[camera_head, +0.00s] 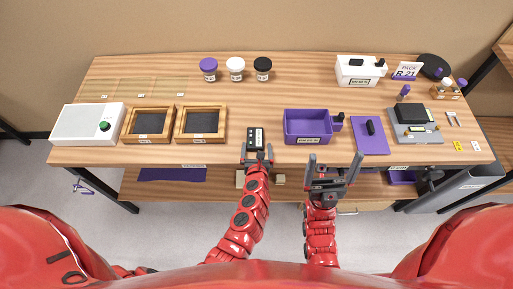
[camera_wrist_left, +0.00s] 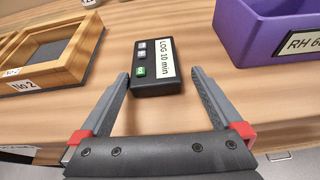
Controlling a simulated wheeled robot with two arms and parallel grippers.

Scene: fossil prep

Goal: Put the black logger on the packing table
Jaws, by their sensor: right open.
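The black logger (camera_head: 254,137) lies on the wooden table (camera_head: 270,85) near its front edge. In the left wrist view the logger (camera_wrist_left: 156,67) shows a white label reading "LOG 10 min" and small buttons, one green. My left gripper (camera_head: 257,158) is at the logger's near end. In its wrist view the gripper (camera_wrist_left: 160,76) is open, one fingertip on each side of the logger's near end, with small gaps. My right gripper (camera_head: 333,172) is open and empty in front of the table edge. Which surface is the packing table I cannot tell for sure; a "PACK R 21" sign (camera_head: 406,70) stands back right.
A wooden frame tray (camera_head: 179,123) is left of the logger, and a purple bin (camera_head: 308,139) is right. A purple mat (camera_head: 371,148) and grey device (camera_head: 415,137) lie farther right. Three lidded jars stand behind. The tabletop between jars and logger is clear.

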